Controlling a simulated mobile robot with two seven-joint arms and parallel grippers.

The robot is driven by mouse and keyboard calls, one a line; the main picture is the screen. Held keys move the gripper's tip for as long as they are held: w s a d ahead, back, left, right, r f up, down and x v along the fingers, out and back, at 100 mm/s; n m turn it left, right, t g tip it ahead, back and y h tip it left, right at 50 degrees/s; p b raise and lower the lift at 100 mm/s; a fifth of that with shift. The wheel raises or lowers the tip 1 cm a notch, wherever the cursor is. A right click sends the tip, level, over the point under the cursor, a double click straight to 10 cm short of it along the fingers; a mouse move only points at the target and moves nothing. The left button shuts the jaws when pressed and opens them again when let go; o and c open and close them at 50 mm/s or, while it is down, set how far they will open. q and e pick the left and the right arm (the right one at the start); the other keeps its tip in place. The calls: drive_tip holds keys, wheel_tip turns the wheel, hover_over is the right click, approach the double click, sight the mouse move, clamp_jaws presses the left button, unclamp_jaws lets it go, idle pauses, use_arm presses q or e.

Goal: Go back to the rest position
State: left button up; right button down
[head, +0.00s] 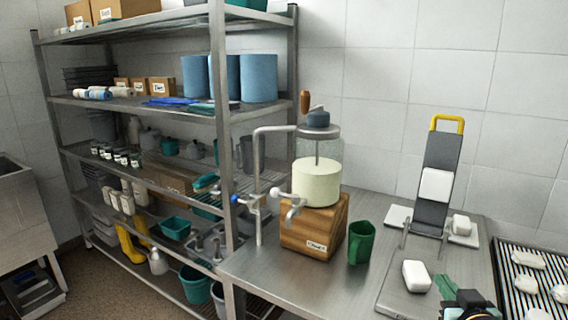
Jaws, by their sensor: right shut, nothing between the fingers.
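My right gripper (464,301) shows at the bottom edge, right of centre, over the front of the steel counter (262,268). It is a dark shape with small green parts beside it, and the frame cuts off most of it. Its fingers are shut with nothing seen between them. A white block (417,276) lies just to its left, apart from the dark part of the gripper. My left gripper and arm are not in view.
A dispenser with a glass jar (318,182) stands on a wooden block (313,228), with a green mug (361,243) beside it. A grey slicer-like stand with a yellow handle (447,123) is behind my gripper. Shelves (150,104) fill the left.

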drive_tip(key=s+a+f+n+g+y, duration=0.1)
drive_tip(key=s+a+f+g, duration=0.2)
drive_tip(key=s+f, duration=0.4)
drive_tip(key=s+a+f+n+g+y, duration=0.1)
drive_tip(key=s+a+f+g, duration=0.2)
drive_tip(key=s+f, duration=0.35)
drive_tip(key=s+a+f+n+g, duration=0.1)
drive_tip(key=s+a+f+g, duration=0.15)
drive_tip(key=s+f, duration=0.35)
drive_tip(key=s+a+f+g, duration=0.1)
drive_tip(key=s+f+g, duration=0.25)
drive_tip(key=s, duration=0.45)
drive_tip(key=w+a+f+t+y+p, duration=0.3)
drive_tip(key=w+a+f+t, duration=0.1)
drive_tip(key=f+t, duration=0.2)
drive_tip(key=shift+w+a+f+p, duration=0.2)
drive_tip(key=shift+a+f+p, duration=0.1)
drive_tip(key=shift+f, duration=0.5)
